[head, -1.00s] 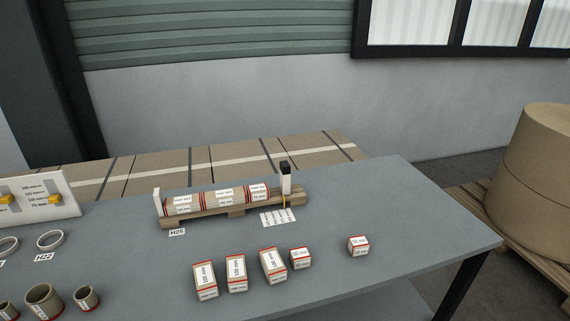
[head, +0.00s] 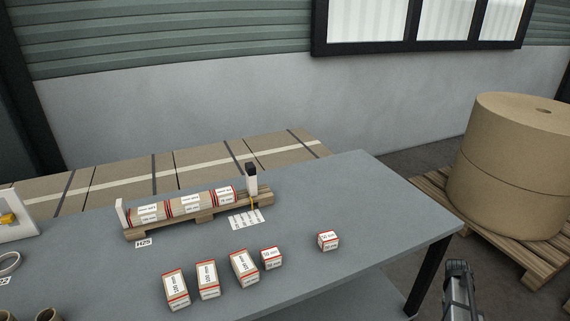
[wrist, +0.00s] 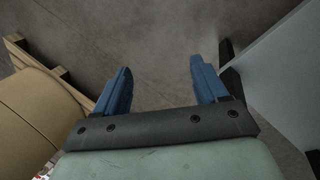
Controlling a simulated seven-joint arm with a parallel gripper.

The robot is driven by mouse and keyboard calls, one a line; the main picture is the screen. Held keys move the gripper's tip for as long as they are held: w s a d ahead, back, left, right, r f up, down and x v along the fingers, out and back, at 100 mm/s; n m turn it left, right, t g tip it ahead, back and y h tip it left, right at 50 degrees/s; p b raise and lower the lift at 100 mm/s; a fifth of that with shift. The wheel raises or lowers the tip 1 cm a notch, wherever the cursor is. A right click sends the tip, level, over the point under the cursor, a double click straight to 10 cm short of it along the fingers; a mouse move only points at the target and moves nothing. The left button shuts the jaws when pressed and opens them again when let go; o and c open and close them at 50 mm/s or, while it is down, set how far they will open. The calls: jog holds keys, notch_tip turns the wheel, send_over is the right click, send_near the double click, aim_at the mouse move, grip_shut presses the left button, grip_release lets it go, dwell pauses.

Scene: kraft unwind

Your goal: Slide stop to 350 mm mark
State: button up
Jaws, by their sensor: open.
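The stop (head: 251,180) is a white upright block with a black top. It stands at the right end of a wooden cradle (head: 203,216) on the grey table. A thin yellow pointer at its foot meets a white scale card (head: 246,219), whose marks are too small to read. Several labelled cores (head: 185,205) with red bands lie in the cradle between a white end plate (head: 122,213) and the stop. My gripper shows in the wrist view (wrist: 160,80) with blue fingers apart and nothing between them, over the floor. It is off the table, far from the stop.
Several labelled boxes (head: 208,280) stand in front of the cradle, with one (head: 328,241) apart to the right. An H25 tag (head: 143,243) lies by the cradle. A big paper roll (head: 512,165) sits on a pallet (head: 540,250).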

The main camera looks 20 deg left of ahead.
jog(key=w+d+r+m+t+h, duration=0.1)
jog(key=w+d+r, duration=0.4)
jog(key=w+r, duration=0.5)
jog(key=w+d+r+t+h, duration=0.1)
jog(key=w+d+r, duration=0.5)
jog(key=r, duration=0.8)
jog(key=w+a+r+m+t, duration=0.1)
jog(key=w+a+r+m, duration=0.1)
jog(key=w+a+r, duration=0.65)
jog(key=w+a+r+m+y, duration=0.1)
jog(key=a+r, duration=0.2)
jog(key=a, duration=0.7)
jog(key=a+r+y, duration=0.1)
jog(key=a+r, duration=0.3)
jog(key=a, duration=0.6)
notch_tip(320, 180, up, 16)
jog(key=f+m+g+y, duration=0.1)
jog(key=m+g+y, duration=0.1)
jog(key=m+y, duration=0.25)
send_over(250, 165)
jog(key=shift+h, duration=0.35)
notch_tip(250, 165, down, 13)
jog(key=shift+w+r, duration=0.15)
jog(key=shift+r, duration=0.05)
